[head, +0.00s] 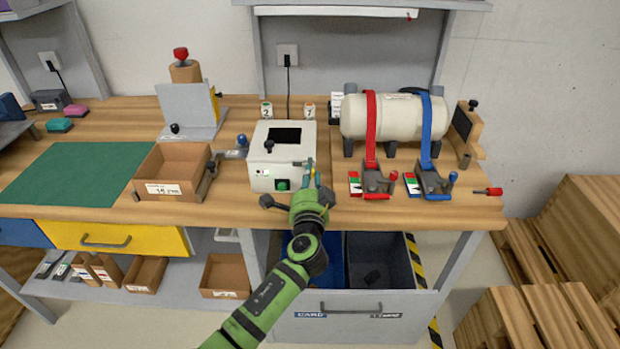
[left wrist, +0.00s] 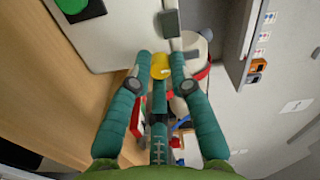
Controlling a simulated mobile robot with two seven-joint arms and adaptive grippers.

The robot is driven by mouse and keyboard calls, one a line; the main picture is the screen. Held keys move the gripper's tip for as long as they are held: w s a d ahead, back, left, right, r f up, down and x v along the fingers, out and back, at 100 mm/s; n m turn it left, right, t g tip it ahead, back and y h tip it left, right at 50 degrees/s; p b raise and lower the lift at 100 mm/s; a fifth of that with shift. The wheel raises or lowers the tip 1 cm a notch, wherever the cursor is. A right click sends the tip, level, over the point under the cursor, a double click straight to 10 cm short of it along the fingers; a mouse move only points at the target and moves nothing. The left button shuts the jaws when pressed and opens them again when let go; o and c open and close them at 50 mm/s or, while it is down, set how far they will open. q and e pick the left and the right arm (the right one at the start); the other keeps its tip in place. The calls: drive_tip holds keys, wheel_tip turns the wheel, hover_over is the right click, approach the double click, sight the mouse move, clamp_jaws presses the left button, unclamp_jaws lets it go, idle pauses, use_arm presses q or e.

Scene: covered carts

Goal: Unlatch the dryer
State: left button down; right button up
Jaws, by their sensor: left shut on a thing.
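The dryer, a white box (head: 264,178) with a dark window and a green button, stands on the bench. My left gripper (head: 311,176) is at its front right corner. In the left wrist view, the teal fingers (left wrist: 161,66) are shut on a yellow latch tab (left wrist: 160,72) beside the dryer's white face (left wrist: 110,40). A grey metal piece (left wrist: 170,23) lies just beyond the fingertips. The fingers partly hide the tab, and I cannot tell whether the latch is engaged. My right gripper is not in view.
A cream tank (head: 400,117) with red and blue straps stands to the right, its buckles (head: 374,184) near the front edge. An open cardboard box (head: 171,172) and a green mat (head: 65,172) are on the left. The front strip of bench is mostly clear.

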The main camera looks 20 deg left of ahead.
use_arm(q)
drive_tip(key=c, duration=1.1)
unclamp_jaws()
drive_tip(key=shift+d, duration=0.1)
drive_tip(key=shift+c, duration=0.2)
drive_tip(key=v, duration=1.2)
drive_tip(key=shift+r, duration=0.1)
drive_tip(key=s+a+f+n+g+h, duration=0.15)
drive_tip(key=s+f+g, duration=0.3)
drive_tip(key=f, duration=1.25)
drive_tip(key=s+f+m+g+h, duration=0.1)
drive_tip(key=s+f+g+h, duration=0.4)
drive_tip(key=f, duration=1.3)
drive_tip(key=s+a+f+n+g, duration=0.2)
drive_tip(key=s+f, duration=0.4)
drive_tip(key=s, duration=0.6)
drive_tip(key=s+a+f+n+g+y, duration=0.1)
drive_tip(key=s+f+n+g, duration=0.1)
drive_tip(key=s+f, duration=0.4)
drive_tip(key=s+a+f+n+g, duration=0.2)
drive_tip(key=s+f, duration=0.4)
drive_tip(key=s, duration=1.1)
drive_tip(key=shift+s+a+f+n+g, duration=0.3)
drive_tip(key=shift+n+g, duration=0.15)
drive_tip(key=shift+n, duration=0.8)
